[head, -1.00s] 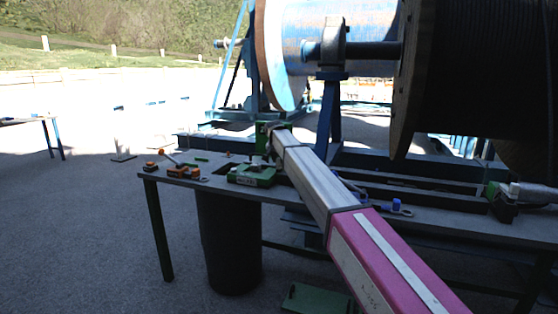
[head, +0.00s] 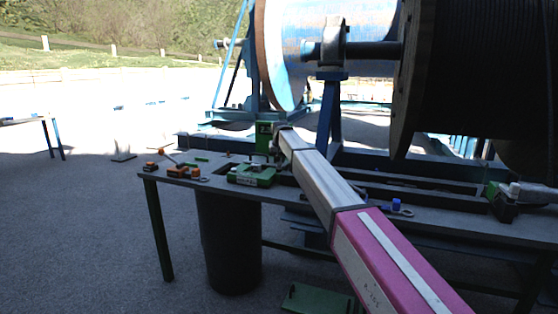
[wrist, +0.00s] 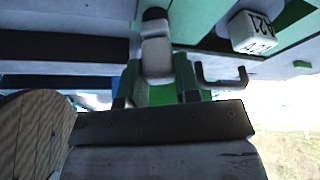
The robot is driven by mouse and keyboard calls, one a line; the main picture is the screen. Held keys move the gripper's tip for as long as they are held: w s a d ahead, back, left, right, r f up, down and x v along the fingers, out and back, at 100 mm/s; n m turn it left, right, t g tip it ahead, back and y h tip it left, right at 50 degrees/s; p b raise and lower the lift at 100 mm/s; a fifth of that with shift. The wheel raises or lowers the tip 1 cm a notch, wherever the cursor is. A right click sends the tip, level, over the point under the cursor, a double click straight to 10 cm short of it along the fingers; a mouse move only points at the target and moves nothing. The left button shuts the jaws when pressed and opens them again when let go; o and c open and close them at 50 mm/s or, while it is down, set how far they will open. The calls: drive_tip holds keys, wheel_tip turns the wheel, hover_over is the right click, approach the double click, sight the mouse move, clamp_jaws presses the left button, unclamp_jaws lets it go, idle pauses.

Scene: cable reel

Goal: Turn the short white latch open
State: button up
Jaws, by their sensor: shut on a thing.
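The short white latch (wrist: 157,58) shows in the wrist view as a pale, stubby bar with a dark round end. It lies along a green surface, between the two fingers of my gripper (wrist: 157,84). My gripper is shut on the latch, one finger on each side of it. In the head view, my gripper (head: 276,142) is small and dark at the tip of my arm, beside an upright green block (head: 264,132) at the back of the bench. The latch itself cannot be made out there.
A green boxy device (head: 251,175) and orange-and-black tools (head: 178,171) lie on the dark bench (head: 225,187). A white cube with black markings (wrist: 251,32) and a dark bent handle (wrist: 221,76) are near my gripper. Large cable reels (head: 455,75) stand behind.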

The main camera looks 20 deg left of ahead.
drive_tip(key=n+y, duration=0.1)
drive_tip(key=n, duration=0.2)
drive_tip(key=n+g+y, duration=0.1)
drive_tip(key=n, duration=0.2)
drive_tip(key=shift+n, duration=0.3)
drive_tip(key=n+g, duration=0.1)
drive_tip(key=n, duration=0.2)
drive_tip(key=n+g, duration=0.1)
drive_tip(key=n, duration=0.2)
drive_tip(key=shift+g+y, duration=0.4)
drive_tip(key=shift+n, duration=0.3)
drive_tip(key=o, duration=0.9)
drive_tip(key=v, duration=1.1)
drive_tip(key=shift+a+f, duration=0.1)
